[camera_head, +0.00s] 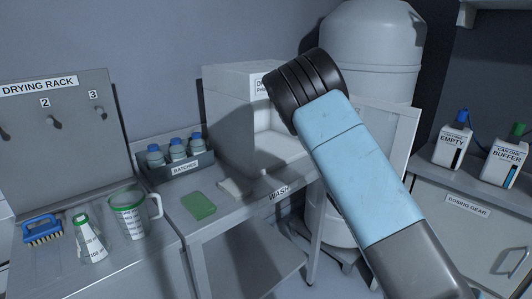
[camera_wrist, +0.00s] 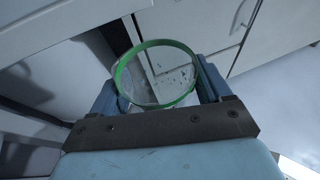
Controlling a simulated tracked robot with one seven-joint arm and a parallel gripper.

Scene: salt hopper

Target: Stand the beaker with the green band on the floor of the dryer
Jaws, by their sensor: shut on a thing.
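The beaker with the green band (camera_wrist: 122,72) shows in the wrist view as a clear round vessel with a green ring at its rim. My gripper (camera_wrist: 158,78) is shut on it, with a jaw on either side. I look into its mouth and cannot tell how upright it is. In the head view my own arm hides the gripper and beaker. A white box (camera_head: 228,82) with a partly hidden label starting with "D" stands at the back of the bench and seems to be the dryer. Its front is open and a pale floor (camera_head: 283,148) shows inside.
A white panel (camera_head: 398,125), perhaps its open door, stands right of the box, before a large tank (camera_head: 375,45). A green sponge (camera_head: 199,206), a bottle tray (camera_head: 178,172), a green-rimmed jug (camera_head: 128,218), a flask (camera_head: 90,241) and a brush (camera_head: 42,231) occupy the left benches.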

